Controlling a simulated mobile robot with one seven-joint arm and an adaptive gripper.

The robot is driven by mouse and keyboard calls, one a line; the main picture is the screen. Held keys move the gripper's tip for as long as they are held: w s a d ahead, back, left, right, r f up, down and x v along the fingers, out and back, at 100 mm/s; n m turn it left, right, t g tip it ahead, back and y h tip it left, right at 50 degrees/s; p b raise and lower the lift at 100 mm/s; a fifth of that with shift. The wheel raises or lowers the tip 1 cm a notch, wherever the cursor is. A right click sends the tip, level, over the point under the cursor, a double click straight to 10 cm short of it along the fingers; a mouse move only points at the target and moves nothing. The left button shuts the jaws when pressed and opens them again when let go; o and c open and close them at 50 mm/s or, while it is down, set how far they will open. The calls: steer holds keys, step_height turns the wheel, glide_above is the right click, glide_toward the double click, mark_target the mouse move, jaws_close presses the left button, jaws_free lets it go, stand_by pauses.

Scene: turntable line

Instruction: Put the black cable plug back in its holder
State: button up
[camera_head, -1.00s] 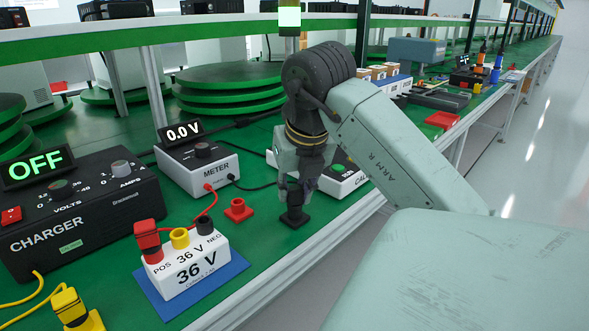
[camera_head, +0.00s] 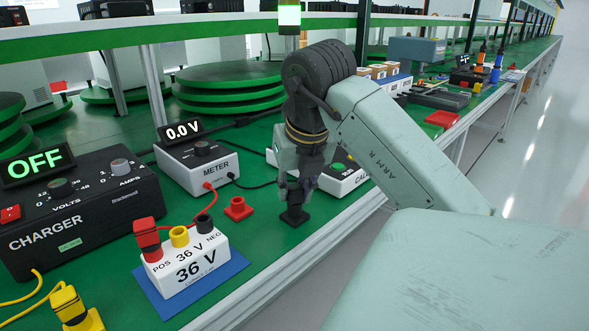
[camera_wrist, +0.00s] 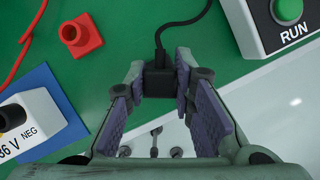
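The black cable plug (camera_wrist: 159,79) is between my fingertips in the wrist view, with its black cable running up and away from it. My gripper (camera_wrist: 160,85) has a finger against each side of the plug. In the head view my gripper (camera_head: 296,186) points down at the bench. Directly below it is the black holder (camera_head: 294,217), on the green surface. The fingers hide most of the plug there, and I cannot tell how deep it sits in the holder.
An empty red holder (camera_head: 238,208) stands left of my gripper. The white 36 V pack (camera_head: 188,268), with a red plug (camera_head: 146,236) on its POS post, sits on a blue mat. The meter (camera_head: 197,167) reads 0.0 V. The charger (camera_head: 85,215) shows OFF. A white box with a RUN button (camera_wrist: 275,25) is close by.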

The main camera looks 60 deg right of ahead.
steer(key=o, duration=0.5)
steer(key=shift+r+p, duration=2.45)
steer(key=shift+r, duration=1.3)
